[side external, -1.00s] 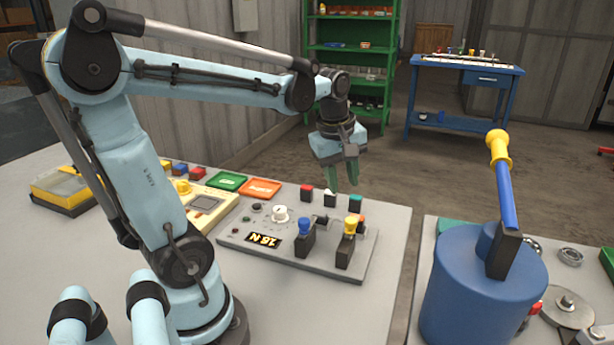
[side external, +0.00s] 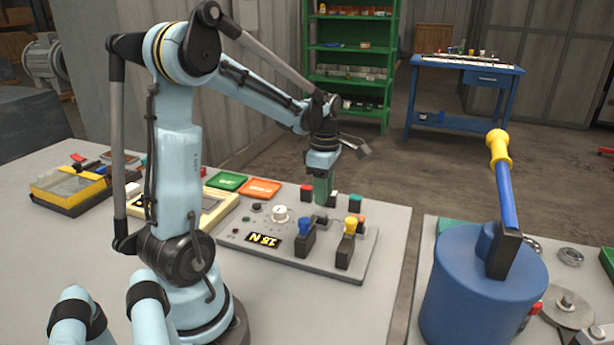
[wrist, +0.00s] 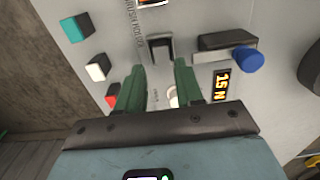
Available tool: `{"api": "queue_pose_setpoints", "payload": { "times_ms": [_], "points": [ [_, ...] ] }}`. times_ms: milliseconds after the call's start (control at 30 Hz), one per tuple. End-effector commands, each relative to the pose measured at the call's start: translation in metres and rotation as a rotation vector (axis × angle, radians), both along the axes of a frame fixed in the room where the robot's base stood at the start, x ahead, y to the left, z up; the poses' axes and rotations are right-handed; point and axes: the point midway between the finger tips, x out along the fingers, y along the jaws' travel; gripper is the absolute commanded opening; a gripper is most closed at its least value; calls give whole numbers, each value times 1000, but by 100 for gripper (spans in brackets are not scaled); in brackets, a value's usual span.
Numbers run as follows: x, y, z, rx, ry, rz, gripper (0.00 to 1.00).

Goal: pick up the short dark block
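My gripper (side external: 322,200) hangs over the back of the grey control panel (side external: 255,256), pointing down. In the wrist view its two green fingers (wrist: 160,66) are apart, with no object held between them. A short dark block-like piece (wrist: 160,46) sits on the panel just beyond the fingertips, roughly in line with the gap; I cannot tell whether it is loose or a switch. A longer dark block (wrist: 227,42) with a blue knob lies to its right. In the side view the short piece is not clearly visible, as the fingers stand in that area.
Red, white and teal buttons (side external: 355,202) line the panel's back. Blue-knobbed (side external: 305,228) and yellow-knobbed levers (side external: 349,228) stand at its front. A large blue drum (side external: 482,292) with a yellow-handled lever stands right. Green and orange trays (side external: 259,188) lie behind left.

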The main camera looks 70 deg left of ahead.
Motion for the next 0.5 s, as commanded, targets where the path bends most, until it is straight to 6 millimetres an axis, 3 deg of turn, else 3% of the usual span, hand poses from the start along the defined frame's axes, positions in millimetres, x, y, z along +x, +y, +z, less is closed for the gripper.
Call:
{"api": "queue_pose_setpoints", "payload": {
  "times_ms": [233,500],
  "points": [
    [-1,0,-13,0,0,-1,36],
    [-3,1,-46,1,-1,-1,36]
  ]
}}
